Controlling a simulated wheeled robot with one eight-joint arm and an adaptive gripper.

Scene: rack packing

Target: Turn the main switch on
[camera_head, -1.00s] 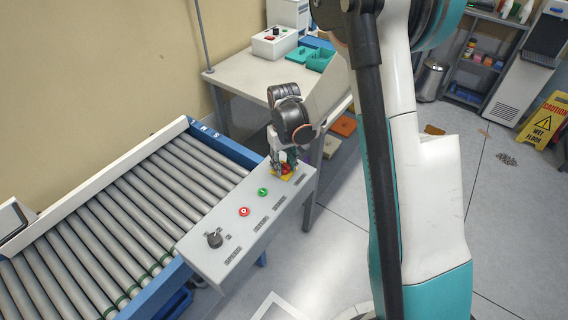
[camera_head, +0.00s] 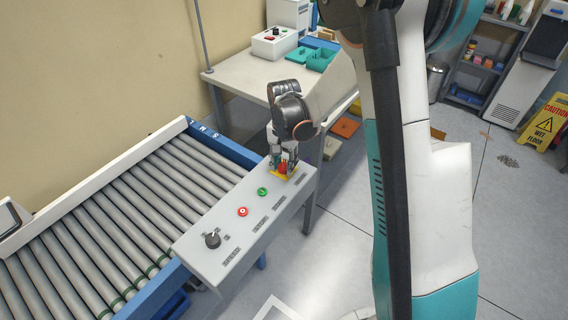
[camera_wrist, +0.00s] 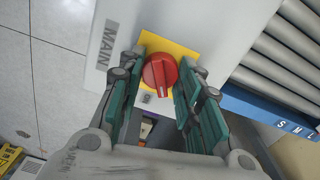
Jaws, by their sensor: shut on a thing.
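The main switch is a red rotary knob (camera_wrist: 159,72) on a yellow plate (camera_wrist: 180,49), beside a "MAIN" label (camera_wrist: 107,42) in the wrist view. Its raised ridge runs nearly up and down in that view, with a pale mark at the lower end. My gripper (camera_wrist: 159,66) is shut on the knob, with one teal finger on each side. In the head view my gripper (camera_head: 284,162) reaches down over the red knob (camera_head: 284,168) at the far right end of the grey control panel (camera_head: 205,258). The fingers partly hide the knob there.
The panel also carries a green button (camera_head: 262,191), a red button (camera_head: 243,211) and a black selector knob (camera_head: 212,240). A roller conveyor (camera_head: 110,215) lies left of the panel. A table (camera_head: 240,82) with a switch box (camera_head: 275,42) and green bins stands behind.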

